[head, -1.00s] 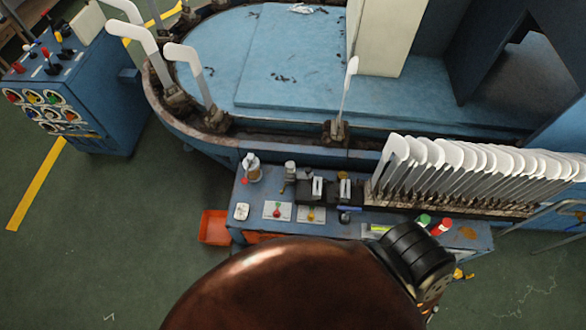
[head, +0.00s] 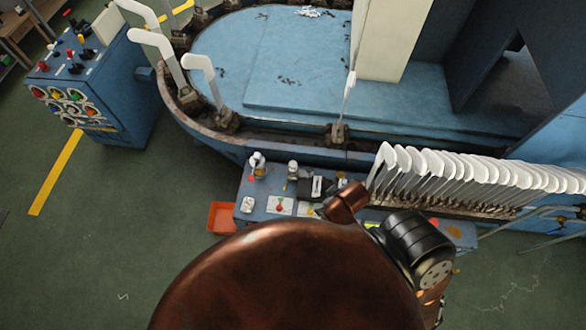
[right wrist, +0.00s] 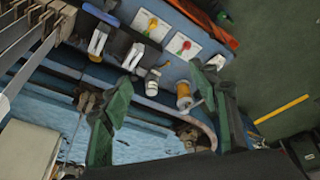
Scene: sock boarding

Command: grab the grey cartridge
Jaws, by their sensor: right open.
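A small grey cylinder with a pale cap, which looks like the grey cartridge (head: 293,171), stands at the back of the blue workbench. It also shows in the right wrist view (right wrist: 152,82). My right gripper (right wrist: 162,78) is open, with its two dark green fingers either side of the cartridge in that picture. Nothing is held, and the depth gap to the cartridge cannot be told. In the head view my arm hides the right gripper. My left gripper is in neither view.
An amber-and-white bottle (head: 257,166) stands left of the cartridge, near one finger in the right wrist view. A row of white sock boards (head: 470,170) fills the right side. An orange bin (head: 221,217) is at left.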

